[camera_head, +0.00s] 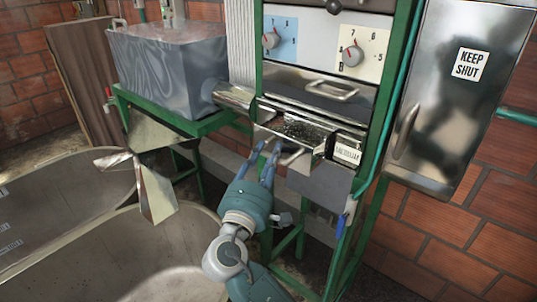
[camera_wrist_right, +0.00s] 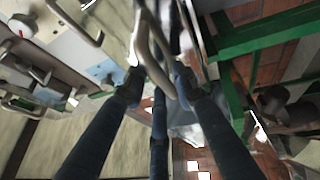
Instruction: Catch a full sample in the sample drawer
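The sample drawer appears to be the shiny metal drawer (camera_head: 318,134) low in the green-framed panel, with a small white label (camera_head: 347,153) at its right end. Its top shows a dark, speckled area; I cannot tell whether this is sample material. My right gripper (camera_head: 267,150) is at the drawer's front left, fingers pointing up toward it. In the right wrist view, my right gripper (camera_wrist_right: 157,88) has its fingers spread, with a bent metal handle (camera_wrist_right: 146,45) between the tips. A firm hold does not show. My left gripper is out of view.
Above are another handled drawer (camera_head: 332,91) and two dials (camera_head: 351,55). A steel cabinet marked KEEP SHUT (camera_head: 455,100) stands at right. A metal box (camera_head: 170,60) sits on a green frame at left. A metal paddle (camera_head: 153,185) and large basins (camera_head: 130,245) fill the lower left.

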